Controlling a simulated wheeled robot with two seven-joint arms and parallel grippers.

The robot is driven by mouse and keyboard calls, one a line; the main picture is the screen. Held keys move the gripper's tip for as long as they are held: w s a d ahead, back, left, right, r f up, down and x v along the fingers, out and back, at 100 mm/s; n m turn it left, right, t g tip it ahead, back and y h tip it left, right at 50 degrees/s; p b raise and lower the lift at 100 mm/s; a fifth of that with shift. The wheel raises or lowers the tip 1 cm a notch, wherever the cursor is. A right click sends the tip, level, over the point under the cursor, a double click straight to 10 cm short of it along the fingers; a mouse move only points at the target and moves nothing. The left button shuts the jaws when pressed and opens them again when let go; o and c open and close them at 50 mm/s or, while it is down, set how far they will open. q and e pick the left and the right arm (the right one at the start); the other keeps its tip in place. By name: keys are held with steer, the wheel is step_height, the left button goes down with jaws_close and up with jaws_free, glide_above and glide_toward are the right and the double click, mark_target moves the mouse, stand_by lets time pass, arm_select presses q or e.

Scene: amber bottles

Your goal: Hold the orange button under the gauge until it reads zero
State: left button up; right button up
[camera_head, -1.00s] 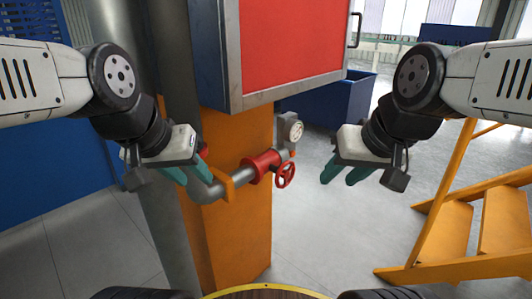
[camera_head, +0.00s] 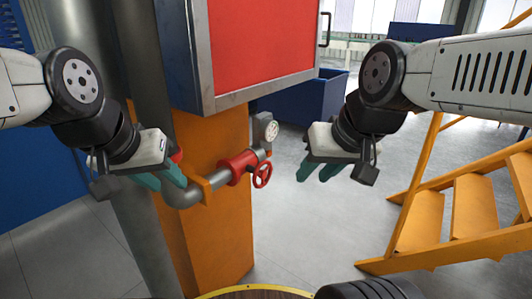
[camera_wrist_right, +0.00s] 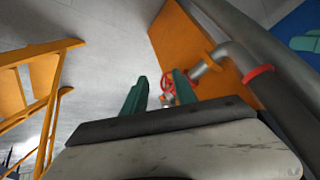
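The round white-faced gauge (camera_head: 271,130) sits on top of the grey pipe, in front of the orange post. A small orange patch (camera_head: 268,153) shows just under it; it may be the button, but it is too small to be sure. My right gripper (camera_head: 318,174) is open and empty, to the right of and a little lower than the gauge, apart from it. Its teal fingers stand apart in the right wrist view (camera_wrist_right: 160,92), with the red wheel behind them. My left gripper (camera_head: 172,184) appears open and empty at the pipe's left bend; contact cannot be told.
A red valve with a handwheel (camera_head: 262,174) sits on the pipe (camera_head: 222,180), left of and below the gauge. The orange post (camera_head: 225,240) stands behind it, under a red-fronted cabinet (camera_head: 262,45). Yellow stairs (camera_head: 420,220) are at right. Floor between is clear.

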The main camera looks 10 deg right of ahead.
jaws_close()
stand_by(1.5)
